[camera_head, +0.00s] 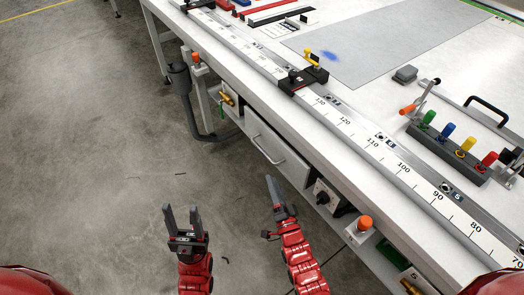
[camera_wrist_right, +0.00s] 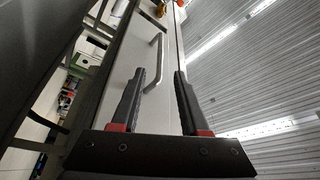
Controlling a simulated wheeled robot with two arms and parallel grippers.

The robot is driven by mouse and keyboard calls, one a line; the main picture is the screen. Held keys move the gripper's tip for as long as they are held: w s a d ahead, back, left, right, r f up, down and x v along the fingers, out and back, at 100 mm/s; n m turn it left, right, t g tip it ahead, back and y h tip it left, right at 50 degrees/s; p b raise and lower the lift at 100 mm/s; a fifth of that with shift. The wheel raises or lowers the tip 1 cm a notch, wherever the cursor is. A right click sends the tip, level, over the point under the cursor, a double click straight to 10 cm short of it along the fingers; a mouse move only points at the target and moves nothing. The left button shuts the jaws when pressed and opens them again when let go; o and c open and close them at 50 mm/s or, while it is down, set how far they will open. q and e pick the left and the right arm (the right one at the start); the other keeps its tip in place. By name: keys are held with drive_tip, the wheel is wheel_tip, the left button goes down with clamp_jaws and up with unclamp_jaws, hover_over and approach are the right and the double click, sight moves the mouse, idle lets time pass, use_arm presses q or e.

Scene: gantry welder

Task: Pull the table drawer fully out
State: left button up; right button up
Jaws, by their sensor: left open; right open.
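The table drawer (camera_head: 283,152) is a grey-white front under the tabletop, with a bar handle (camera_head: 264,147) across it. It looks closed. In the right wrist view the drawer front (camera_wrist_right: 127,95) and its handle (camera_wrist_right: 155,62) show ahead of the fingers. My right gripper (camera_head: 270,207) is just in front of and below the drawer, open and apart from the handle. Its fingers (camera_wrist_right: 160,100) are spread with nothing between them. My left gripper (camera_head: 182,217) is open and empty over the floor, to the left of the right one.
The white table (camera_head: 225,62) carries a ruler rail (camera_head: 345,125) along its front edge. An orange button (camera_head: 364,222) and a black rotary switch (camera_head: 322,197) are right of the drawer. A grey pipe (camera_head: 190,110) stands to its left. The floor (camera_head: 90,150) at left is clear.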

sight(263, 152)
drive_tip(key=p+x, duration=0.1)
drive_tip(key=x, duration=1.1)
drive_tip(key=shift+w+a, duration=0.1)
drive_tip(key=shift+w, duration=0.05)
clamp_jaws()
idle(1.0)
